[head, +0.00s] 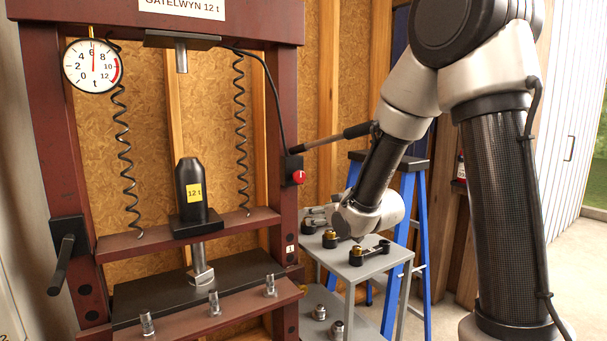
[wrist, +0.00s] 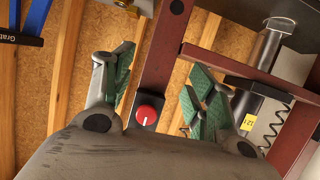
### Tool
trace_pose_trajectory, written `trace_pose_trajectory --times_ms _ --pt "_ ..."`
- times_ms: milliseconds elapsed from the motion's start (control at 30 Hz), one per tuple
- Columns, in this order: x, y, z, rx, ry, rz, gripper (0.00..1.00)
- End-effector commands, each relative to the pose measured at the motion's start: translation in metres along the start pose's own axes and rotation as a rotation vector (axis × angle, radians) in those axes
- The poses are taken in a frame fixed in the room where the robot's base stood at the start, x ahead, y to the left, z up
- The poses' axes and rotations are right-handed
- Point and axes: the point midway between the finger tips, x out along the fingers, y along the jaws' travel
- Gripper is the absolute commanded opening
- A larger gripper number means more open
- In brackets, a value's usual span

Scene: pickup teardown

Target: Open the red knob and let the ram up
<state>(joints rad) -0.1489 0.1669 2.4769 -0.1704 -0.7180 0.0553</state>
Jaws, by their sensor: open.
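The red knob (head: 299,176) sits on a black block on the press's right upright. In the wrist view, the red knob (wrist: 147,115) shows a white mark and lies between my spread fingers, apart from both. My gripper (wrist: 160,82) is open and empty, with green-padded fingertips; in the head view its fingers cannot be made out. The ram's black body (head: 192,190) with a yellow "12 t" label stands upright on the red crossbeam. Its bright rod (head: 200,262) extends below the beam, with its foot at the black bed plate.
The gauge (head: 92,66) needle points near 6. Coil springs (head: 240,130) hang either side. A pump handle (head: 335,138) slants right from the knob block. A grey cart (head: 360,268) with small parts and a blue ladder (head: 424,240) stand right of the press.

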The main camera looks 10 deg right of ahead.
Motion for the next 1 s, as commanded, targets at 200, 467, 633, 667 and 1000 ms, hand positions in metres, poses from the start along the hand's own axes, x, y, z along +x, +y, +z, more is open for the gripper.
trace_pose_trajectory --times_ms 200,467,633,667,1000 --pt "-0.011 -0.008 -0.077 0.001 0.318 -0.034 0.57" --pt "0.009 -0.009 -0.096 0.006 0.363 -0.038 0.57" --pt "0.036 -0.011 -0.106 0.006 0.362 -0.038 0.57" --pt "0.040 -0.011 -0.108 0.006 0.362 -0.038 0.57" --pt "0.058 -0.011 -0.115 0.005 0.361 -0.037 0.57"
